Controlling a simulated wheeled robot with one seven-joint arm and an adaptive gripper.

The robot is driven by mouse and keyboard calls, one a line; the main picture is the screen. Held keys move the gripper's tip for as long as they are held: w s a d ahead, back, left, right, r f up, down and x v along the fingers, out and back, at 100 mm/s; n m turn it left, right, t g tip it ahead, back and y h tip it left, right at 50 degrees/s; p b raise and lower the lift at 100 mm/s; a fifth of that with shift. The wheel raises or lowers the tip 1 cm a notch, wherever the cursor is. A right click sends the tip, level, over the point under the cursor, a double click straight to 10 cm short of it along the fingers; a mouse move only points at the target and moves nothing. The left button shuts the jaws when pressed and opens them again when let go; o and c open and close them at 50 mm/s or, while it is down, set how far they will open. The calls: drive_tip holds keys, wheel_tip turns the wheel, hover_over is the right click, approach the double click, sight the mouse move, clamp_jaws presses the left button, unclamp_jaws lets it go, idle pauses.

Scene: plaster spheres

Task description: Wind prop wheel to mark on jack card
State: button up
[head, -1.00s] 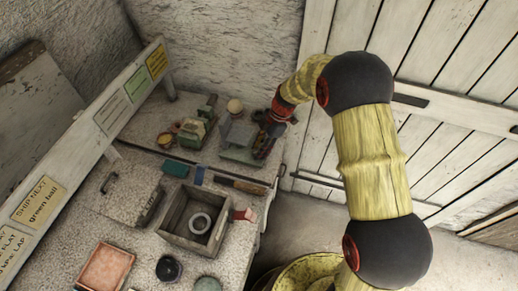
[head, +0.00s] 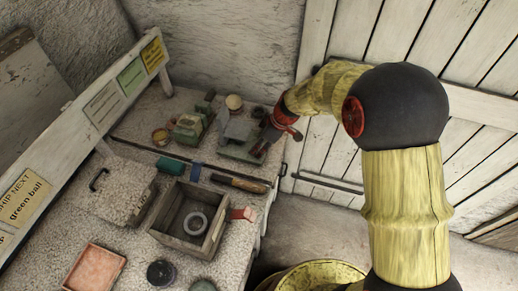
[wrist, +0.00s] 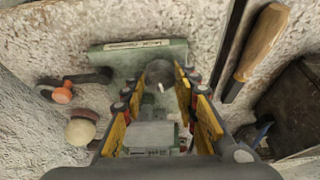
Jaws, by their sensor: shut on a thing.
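A green jack (head: 238,150) stands at the back right of the bench; in the wrist view its green base (wrist: 175,52) carries a small pale strip of lettering too small to read. A grey round wheel (wrist: 158,70) with a short white mark on its face sits between the yellow pads of my gripper (wrist: 182,88). My gripper (head: 268,138) is shut on this wheel, reaching in from the right. A pale grey block (wrist: 150,136) lies nearer the wrist, between the fingers. I cannot make out which marking the white line meets.
A second green device (head: 190,126) stands to the left. A wooden-handled tool (head: 238,183) lies in front; its handle (wrist: 262,42) is close right of the gripper in the wrist view. An open box (head: 212,247) holds a ring. A round pale knob (wrist: 80,131) stands left.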

drive_tip(key=m, duration=0.2)
drive_tip(key=m+t, duration=0.1)
drive_tip(key=shift+s+a+r+m+h+p, duration=0.1)
drive_tip(key=shift+s+m+h+p, duration=0.05)
drive_tip(key=shift+m+h+p, duration=0.2)
drive_tip(key=shift+r+m+t+h+p, duration=0.1)
drive_tip(key=shift+m+t+h+p, duration=0.25)
drive_tip(key=shift+m+p, duration=0.75)
drive_tip(key=m+p, duration=0.1)
drive_tip(key=p, duration=0.2)
drive_tip(key=shift+h, duration=0.3)
drive_tip(key=m+p, duration=0.2)
drive_tip(key=p, duration=0.2)
drive_tip(key=shift+a+r+t+p, duration=0.1)
drive_tip(key=shift+t+p, duration=0.15)
drive_tip(key=shift+p, duration=0.1)
drive_tip(key=m+h+p, duration=0.1)
drive_tip(key=m+p, duration=0.1)
drive_tip(key=p, duration=0.6)
drive_tip(key=shift+s, duration=0.1)
drive_tip(key=p, duration=0.3)
drive_tip(key=m+p, duration=0.1)
drive_tip(key=p, duration=0.2)
drive_tip(key=shift+a+f+t+h, duration=0.1)
drive_tip(key=shift+f+t+h, duration=0.15)
drive_tip(key=shift+t+h, duration=0.05)
drive_tip(key=o, duration=1.2)
drive_tip(key=shift+c, duration=0.2)
